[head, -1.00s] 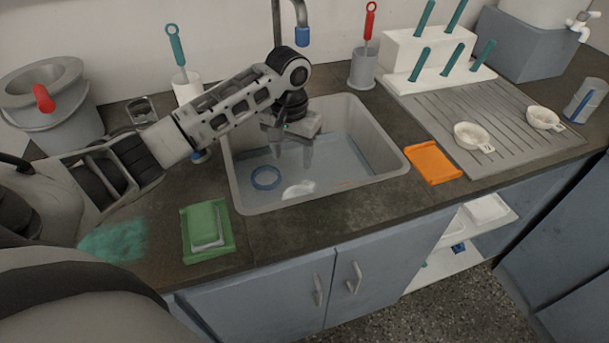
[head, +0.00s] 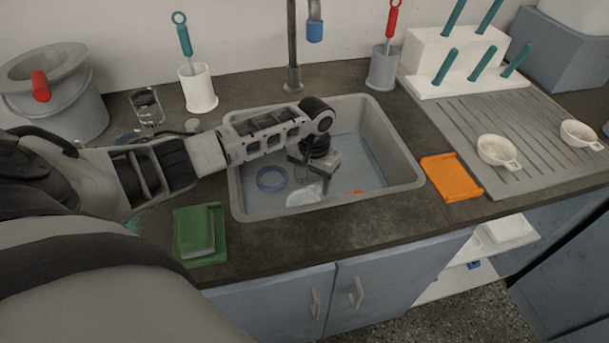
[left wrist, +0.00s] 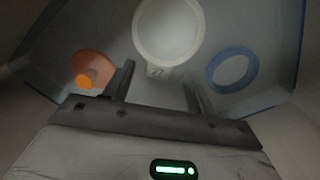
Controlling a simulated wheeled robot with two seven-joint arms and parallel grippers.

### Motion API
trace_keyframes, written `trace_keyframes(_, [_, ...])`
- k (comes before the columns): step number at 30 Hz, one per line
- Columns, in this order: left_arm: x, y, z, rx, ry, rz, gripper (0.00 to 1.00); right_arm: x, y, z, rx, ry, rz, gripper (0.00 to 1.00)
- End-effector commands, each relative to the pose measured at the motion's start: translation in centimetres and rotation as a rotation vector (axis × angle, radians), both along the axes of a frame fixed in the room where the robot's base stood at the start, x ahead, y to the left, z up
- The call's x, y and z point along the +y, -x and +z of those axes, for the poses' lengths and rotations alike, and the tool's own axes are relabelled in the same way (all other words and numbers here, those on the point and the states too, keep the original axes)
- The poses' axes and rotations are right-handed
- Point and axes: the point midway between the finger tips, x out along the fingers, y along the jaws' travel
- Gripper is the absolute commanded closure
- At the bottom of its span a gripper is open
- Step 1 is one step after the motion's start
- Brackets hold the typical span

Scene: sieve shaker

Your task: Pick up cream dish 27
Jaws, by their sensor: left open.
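A round cream dish (head: 304,195) with a small tab lies in the sink; it also shows in the left wrist view (left wrist: 168,32), its tab towards me. The number on the tab is too blurred to read. My left gripper (head: 306,175) is down inside the sink, just above and behind this dish. In the left wrist view my left gripper (left wrist: 158,76) is open and empty, its fingers either side of the tab in the picture.
In the sink (head: 236,195) lie a blue ring (head: 259,181) and an orange piece with a knob (left wrist: 80,62). An orange tray (head: 452,180) lies right of the sink, a green tray with a pad (head: 201,232) left. A tap (head: 292,50) stands behind.

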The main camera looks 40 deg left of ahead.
Motion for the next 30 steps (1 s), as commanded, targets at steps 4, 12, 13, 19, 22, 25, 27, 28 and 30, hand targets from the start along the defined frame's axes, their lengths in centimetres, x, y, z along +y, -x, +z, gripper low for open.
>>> trace_keyframes(4, [0.0,0.0,-2.3,0.001,0.001,-0.001,0.44,0.0,0.0,-0.4,0.0,-0.005,-0.001,0.48])
trace_keyframes(12, [0.0,0.0,-3.0,-0.001,0.0,-0.001,0.44,0.1,-0.1,-0.3,0.001,-0.013,-0.005,0.48])
trace_keyframes(13, [0.0,0.0,-3.0,-0.001,0.0,-0.001,0.44,0.1,-0.1,-0.3,0.001,-0.012,-0.006,0.48])
trace_keyframes(19, [0.0,0.0,-3.0,0.0,0.0,-0.001,0.91,0.1,0.0,-0.4,0.001,-0.012,-0.006,0.48])
trace_keyframes(22, [0.0,0.0,-3.0,0.0,0.0,-0.001,0.96,0.1,0.0,-0.4,0.001,-0.012,-0.006,0.48])
trace_keyframes(25, [0.0,0.0,-2.9,-0.001,0.001,-0.001,0.96,0.1,0.0,-0.4,0.002,-0.012,-0.006,0.48])
trace_keyframes(27, [0.0,0.0,-2.9,-0.001,0.001,-0.001,0.96,0.1,0.0,-0.4,0.002,-0.011,-0.006,0.48])
trace_keyframes(28, [0.0,0.0,-2.9,-0.001,0.001,-0.001,0.96,0.1,0.0,-0.4,0.002,-0.011,-0.006,0.48])
trace_keyframes(30, [0.0,0.0,-2.9,-0.001,0.001,-0.001,0.96,0.1,0.0,-0.4,0.003,-0.011,-0.006,0.48])
